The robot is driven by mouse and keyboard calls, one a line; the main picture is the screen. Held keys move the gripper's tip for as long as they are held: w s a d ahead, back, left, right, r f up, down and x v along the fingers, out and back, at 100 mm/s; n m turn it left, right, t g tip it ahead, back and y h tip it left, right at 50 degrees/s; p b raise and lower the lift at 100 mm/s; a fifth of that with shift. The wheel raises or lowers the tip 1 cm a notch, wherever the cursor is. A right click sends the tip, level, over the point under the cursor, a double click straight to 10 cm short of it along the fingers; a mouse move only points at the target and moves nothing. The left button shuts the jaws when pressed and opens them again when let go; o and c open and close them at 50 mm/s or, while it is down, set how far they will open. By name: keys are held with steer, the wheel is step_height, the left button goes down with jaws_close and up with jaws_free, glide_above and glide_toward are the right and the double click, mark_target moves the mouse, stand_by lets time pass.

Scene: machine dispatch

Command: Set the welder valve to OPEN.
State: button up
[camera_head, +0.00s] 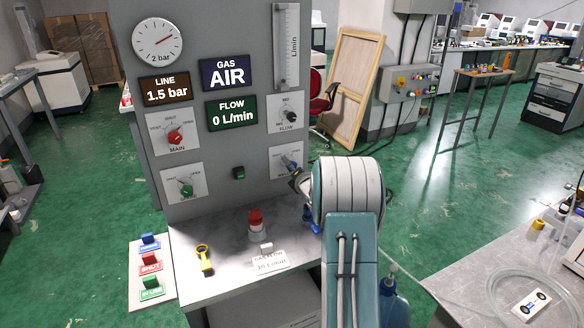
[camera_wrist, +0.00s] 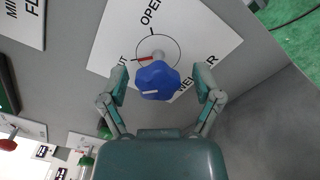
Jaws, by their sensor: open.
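The welder valve is a blue lobed knob (camera_wrist: 158,80) on a white plate (camera_wrist: 190,20) in the wrist view. The plate reads OPEN at the top and WELDER at the lower right; a cut-off word ending in "UT" is at the left. A red pointer (camera_wrist: 143,59) at the knob's base points left towards "UT". My gripper (camera_wrist: 163,84) is open, with one finger on each side of the knob and a gap on both sides. In the head view my gripper (camera_head: 294,178) is at the partly covered lower-right plate (camera_head: 280,154); the knob is hidden.
Nearby on the panel are the red MAIN knob (camera_head: 175,137), a green knob (camera_head: 186,190) and the FLOW knob (camera_head: 291,116). The shelf (camera_head: 215,270) below holds a red-topped button (camera_head: 255,220) and a yellow tool (camera_head: 205,258). The FLOW display (camera_head: 231,113) reads 0 L/min.

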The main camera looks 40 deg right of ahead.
steer(key=shift+a, duration=0.2)
steer(key=shift+d, duration=0.15)
jaws_close()
